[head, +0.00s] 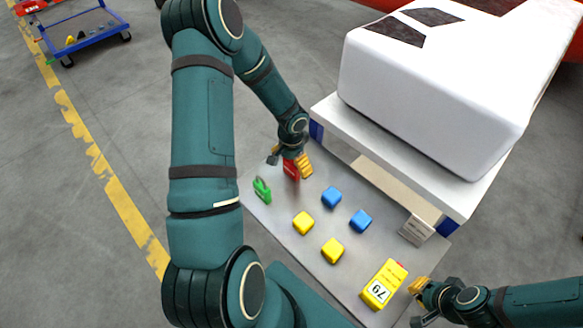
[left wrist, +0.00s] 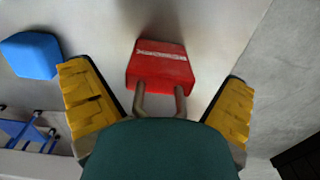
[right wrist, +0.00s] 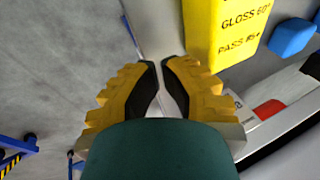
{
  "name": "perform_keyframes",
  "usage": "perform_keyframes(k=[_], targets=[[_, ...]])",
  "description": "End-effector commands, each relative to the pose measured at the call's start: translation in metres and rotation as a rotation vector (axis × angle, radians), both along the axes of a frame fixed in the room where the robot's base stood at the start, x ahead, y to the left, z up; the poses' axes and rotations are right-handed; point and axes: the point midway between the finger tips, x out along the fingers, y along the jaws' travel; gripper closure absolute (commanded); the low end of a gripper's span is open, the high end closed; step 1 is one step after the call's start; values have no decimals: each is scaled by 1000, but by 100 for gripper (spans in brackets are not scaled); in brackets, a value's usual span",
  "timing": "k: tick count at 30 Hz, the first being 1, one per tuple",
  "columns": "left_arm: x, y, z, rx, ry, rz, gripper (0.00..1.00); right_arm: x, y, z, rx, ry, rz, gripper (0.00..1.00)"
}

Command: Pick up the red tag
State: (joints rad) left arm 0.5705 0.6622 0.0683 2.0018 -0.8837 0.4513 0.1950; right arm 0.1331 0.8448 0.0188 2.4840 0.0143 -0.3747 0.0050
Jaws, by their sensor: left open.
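The red tag (head: 291,171) is shaped like a padlock with a grey shackle and a pale strip of lettering, and lies on the grey tabletop. In the left wrist view the tag (left wrist: 158,66) is ahead of my left gripper, its shackle pointing toward the palm. My left gripper (head: 289,163) is open, with one yellow finger on each side of the shackle (left wrist: 158,92) and gaps on both sides. The palm hides the shackle's near end. My right gripper (head: 417,300) is empty beside the table's front right edge, its fingertips together in the right wrist view (right wrist: 160,66).
A green padlock-shaped tag (head: 262,189) stands left of the red one. Blue blocks (head: 331,197), yellow blocks (head: 303,223) and a yellow labelled block (head: 383,285) are on the table. A large white nosecone (head: 440,90) sits behind. A blue cart (head: 85,30) is far left.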

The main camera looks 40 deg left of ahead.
Motion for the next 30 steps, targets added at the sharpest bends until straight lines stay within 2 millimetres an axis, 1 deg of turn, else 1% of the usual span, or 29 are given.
perform_keyframes(k=[2, 3, 5, 6, 9, 18, 21, 23, 25, 30], targets=[[0, 0, 0, 0, 0, 0, 0, 0, 0, 0, 0, 0, 0, 100], [0, 0, 0, 0, 0, 0, 7, 0, 0, 0, 0, 0, 0, 100], [0, 0, 1, 0, 0, 0, 28, 0, 0, 0, 0, 0, 0, 100], [0, 0, 1, 0, -1, 0, 42, 0, 0, 0, 0, 0, 0, 100], [0, 0, 1, 0, -1, 0, 73, 0, 0, 0, 0, 0, 0, 100], [0, 0, 1, 0, -1, 0, 73, 0, 0, 0, 0, 0, 0, 100], [1, 0, 4, 1, -2, 0, 73, 0, 0, 1, 0, 0, 0, 100], [1, 1, 10, 2, -3, 0, 73, 0, 0, 2, 0, 0, 0, 100], [1, 1, 20, 2, -4, 1, 73, 0, 0, 4, 1, 0, 0, 100], [1, 1, 54, 3, -5, 0, 73, 0, 0, 9, 2, 0, 0, 100]])
